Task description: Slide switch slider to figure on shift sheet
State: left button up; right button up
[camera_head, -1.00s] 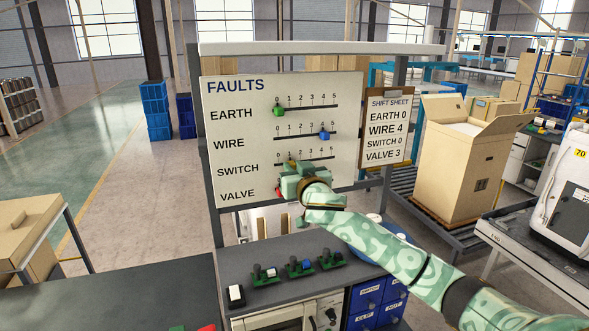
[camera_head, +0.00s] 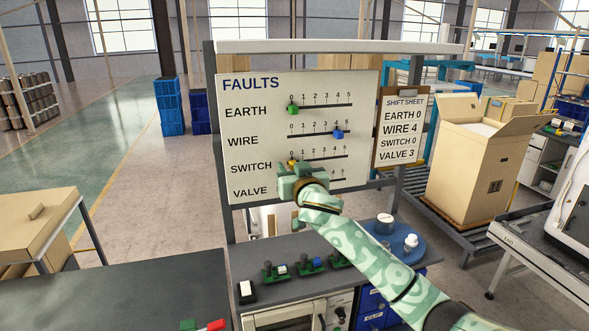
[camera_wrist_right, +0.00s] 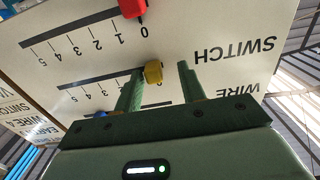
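The yellow switch slider (camera_head: 292,162) stands at 0 on the SWITCH row of the white faults board (camera_head: 235,125). My right gripper (camera_head: 290,170) is at that row. In the right wrist view, the yellow slider (camera_wrist_right: 153,72) lies between the two spread fingers of the gripper (camera_wrist_right: 161,69), close to the left finger, with a gap to the right one. The shift sheet (camera_head: 402,128) reads EARTH 0, WIRE 4, SWITCH 0, VALVE 3. My left gripper is not in view.
The green slider (camera_head: 293,108) is at 0 on EARTH and the blue slider (camera_head: 338,134) at 4 on WIRE. The red slider (camera_wrist_right: 133,8) is at 0 on the adjacent row, hidden in the head view. A grey bench (camera_head: 250,262) stands below the board.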

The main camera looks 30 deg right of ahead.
jog(key=b+v, duration=0.2)
jog(key=v, duration=1.4)
jog(key=shift+s+b, duration=0.2)
jog(key=shift+b, duration=0.2)
jog(key=shift+a, duration=0.1)
